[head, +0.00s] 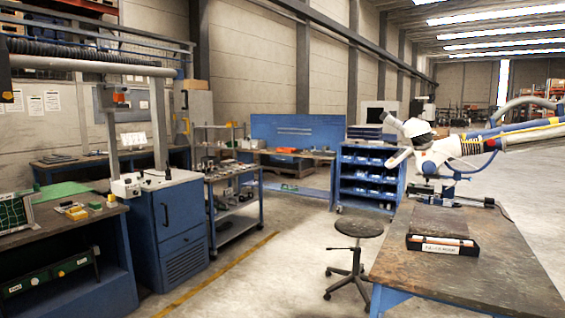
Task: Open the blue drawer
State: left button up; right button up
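A blue cabinet (182,232) stands left of centre, with a dark vertical handle on its front panel and a slotted vent below. The front panel looks shut. I cannot tell whether it is a drawer or a door. A blue rack (370,188) with rows of small bins stands farther back, right of centre. No drawer stands open in view. Neither of my grippers shows in the head view.
A worktable (400,267) at the right carries a black tray (444,245) and a white jointed microscope arm (450,150). A black stool (358,228) stands beside it. A blue cart (236,200) stands behind the cabinet. Concrete floor (265,285) is clear between them.

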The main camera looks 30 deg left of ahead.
aim_at(292, 160)
jog(key=i+j+u, duration=1.05)
jog(key=i, duration=0.15)
jog(key=i+j+u, duration=0.15)
jog(key=i, duration=1.4)
jog(key=i+z, duration=0.25)
jog(key=i, duration=1.35)
jog(key=i+u, duration=0.1)
jog(key=i, duration=1.55)
jog(key=i+z, duration=0.25)
jog(key=i, duration=0.55)
jog(key=i+j+z, duration=0.1)
jog(key=i+z, duration=0.15)
jog(key=i, duration=0.5)
jog(key=i+z, duration=0.2)
jog(key=i, duration=0.6)
jog(key=i+j+z, duration=0.15)
jog(key=i, duration=0.65)
jog(key=i+u, duration=0.2)
jog(key=i, duration=0.6)
jog(key=i+l+u, duration=0.2)
jog(key=i, duration=0.55)
